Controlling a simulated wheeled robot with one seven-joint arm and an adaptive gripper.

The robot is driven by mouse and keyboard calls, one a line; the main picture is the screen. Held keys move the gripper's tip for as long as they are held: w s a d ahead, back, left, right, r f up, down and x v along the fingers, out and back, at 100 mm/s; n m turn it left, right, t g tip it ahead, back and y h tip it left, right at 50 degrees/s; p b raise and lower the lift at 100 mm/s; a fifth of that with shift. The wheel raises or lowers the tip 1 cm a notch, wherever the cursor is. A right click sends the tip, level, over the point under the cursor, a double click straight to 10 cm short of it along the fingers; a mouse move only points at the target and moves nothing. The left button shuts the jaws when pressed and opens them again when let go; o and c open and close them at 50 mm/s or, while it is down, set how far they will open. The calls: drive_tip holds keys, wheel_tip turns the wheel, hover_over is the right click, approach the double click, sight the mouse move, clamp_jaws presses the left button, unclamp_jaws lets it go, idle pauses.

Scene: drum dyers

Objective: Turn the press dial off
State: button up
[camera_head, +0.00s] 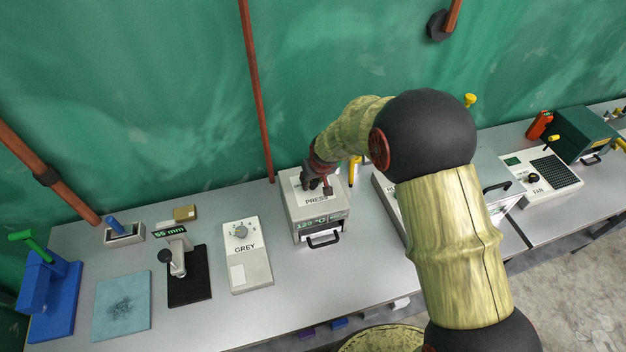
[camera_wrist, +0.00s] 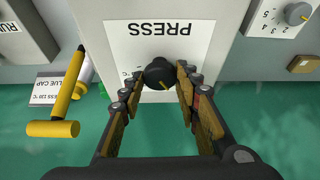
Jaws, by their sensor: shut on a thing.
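The press (camera_head: 318,213) is a pale box on the bench, with "PRESS" on its top, a "120 °C" display and a drawer handle on its front. Its black dial (camera_wrist: 158,74) shows in the wrist view, with a yellow pointer mark on it. My gripper (camera_wrist: 160,82) reaches down over the top of the press, and its two fingers are closed on the dial from both sides. In the head view my gripper (camera_head: 317,183) hides the dial. The small setting marks round the dial are mostly hidden by the fingers.
A grey box marked GREY (camera_head: 247,262) with its own dial stands left of the press. A yellow-handled tool (camera_wrist: 66,95) lies close beside the press in the wrist view. A green wall (camera_head: 180,100) rises behind the bench. A FAN unit (camera_head: 545,180) is at the right.

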drive_tip(key=n+b, duration=0.1)
drive_tip(key=b, duration=0.2)
drive_tip(key=shift+w+f+n+y, duration=0.1)
drive_tip(key=shift+f+n+y, duration=0.2)
drive_tip(key=shift+n, duration=0.1)
drive_tip(key=n+b, duration=0.1)
drive_tip(key=b, duration=0.4)
drive_tip(key=shift+d+f+n+y, duration=0.1)
drive_tip(key=shift+n+y, duration=0.2)
drive_tip(key=shift+n, duration=0.1)
drive_tip(key=n+g+b, duration=0.1)
drive_tip(key=n+b, duration=0.1)
drive_tip(key=b, duration=0.2)
drive_tip(key=shift+y, duration=0.4)
drive_tip(key=n+b, duration=0.1)
drive_tip(key=n+g+b, duration=0.1)
drive_tip(key=b, duration=0.1)
drive_tip(key=shift+d+r+n, duration=0.1)
drive_tip(key=shift+r+n, duration=0.2)
drive_tip(key=shift+y, duration=0.3)
drive_tip(key=o, duration=1.1)
drive_tip(key=shift+r, duration=0.1)
drive_tip(key=shift+o, duration=0.2)
drive_tip(key=shift+r, duration=0.1)
